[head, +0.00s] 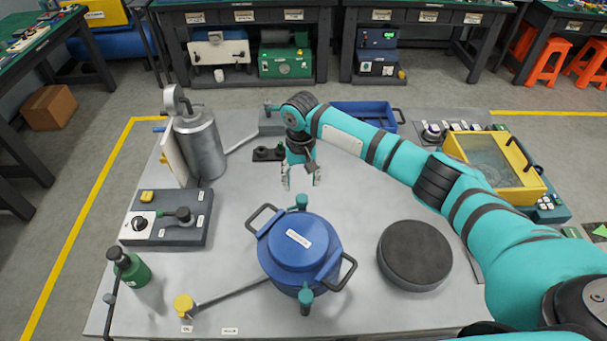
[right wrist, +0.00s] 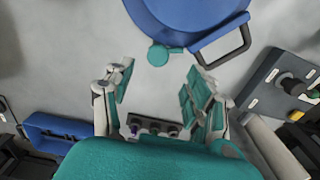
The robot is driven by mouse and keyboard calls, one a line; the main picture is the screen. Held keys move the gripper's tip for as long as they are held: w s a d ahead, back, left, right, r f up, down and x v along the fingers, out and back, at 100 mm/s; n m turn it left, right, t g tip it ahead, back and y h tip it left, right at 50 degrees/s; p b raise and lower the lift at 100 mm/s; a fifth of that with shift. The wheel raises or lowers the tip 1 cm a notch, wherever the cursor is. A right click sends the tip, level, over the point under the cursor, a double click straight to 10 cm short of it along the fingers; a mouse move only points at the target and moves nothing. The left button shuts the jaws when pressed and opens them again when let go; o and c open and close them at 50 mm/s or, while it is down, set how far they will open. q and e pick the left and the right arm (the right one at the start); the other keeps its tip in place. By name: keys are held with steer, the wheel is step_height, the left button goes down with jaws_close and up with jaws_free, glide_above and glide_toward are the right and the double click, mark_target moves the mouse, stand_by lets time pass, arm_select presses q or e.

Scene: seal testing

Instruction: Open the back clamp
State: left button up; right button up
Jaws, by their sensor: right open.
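A blue pot (head: 272,262) with a blue lid (head: 299,245) and two dark side handles stands on the table at front centre. Its back clamp (head: 301,201) is a small teal piece at the far rim; the clamp's round teal end shows in the right wrist view (right wrist: 158,55). A matching front clamp (head: 305,298) sits at the near rim. My right gripper (head: 301,184) points down just behind the back clamp. In the right wrist view its fingers (right wrist: 159,74) are spread, with nothing between them, short of the clamp. My left gripper is not in view.
A black round disc (head: 414,252) lies right of the pot. A grey cylinder (head: 201,145) and a grey control box (head: 168,220) stand left, with a green bottle (head: 131,268) in front. A blue tray (head: 366,113) and yellow water tank (head: 497,165) are farther back.

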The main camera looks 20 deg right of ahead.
mark_target(302, 198)
steer(key=shift+f+b, duration=0.4)
steer(key=shift+f, duration=0.3)
steer(key=shift+w+d+f+b, duration=0.1)
steer(key=shift+w+f+b, duration=0.05)
steer(key=shift+f+b, duration=0.4)
steer(key=shift+w+d+f+b, duration=0.1)
steer(key=shift+f+b, duration=0.35)
steer(key=shift+b, duration=0.05)
step_height(302, 198, down, 2)
steer(key=shift+f+b, duration=0.1)
steer(key=shift+b, duration=0.75)
steer(key=shift+f, duration=1.45)
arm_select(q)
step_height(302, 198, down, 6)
arm_select(e)
steer(key=shift+r+n, duration=0.1)
steer(key=shift+n, duration=1)
steer(key=c, duration=1)
steer(key=shift+m+p, duration=0.4)
steer(key=shift+p, duration=0.5)
steer(key=shift+c, duration=0.2)
steer(key=m+p, duration=0.2)
steer(key=p, duration=0.1)
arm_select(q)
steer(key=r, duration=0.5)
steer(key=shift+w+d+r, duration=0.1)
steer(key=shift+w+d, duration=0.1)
arm_select(e)
steer(key=o, duration=1)
steer(key=shift+m, duration=0.3)
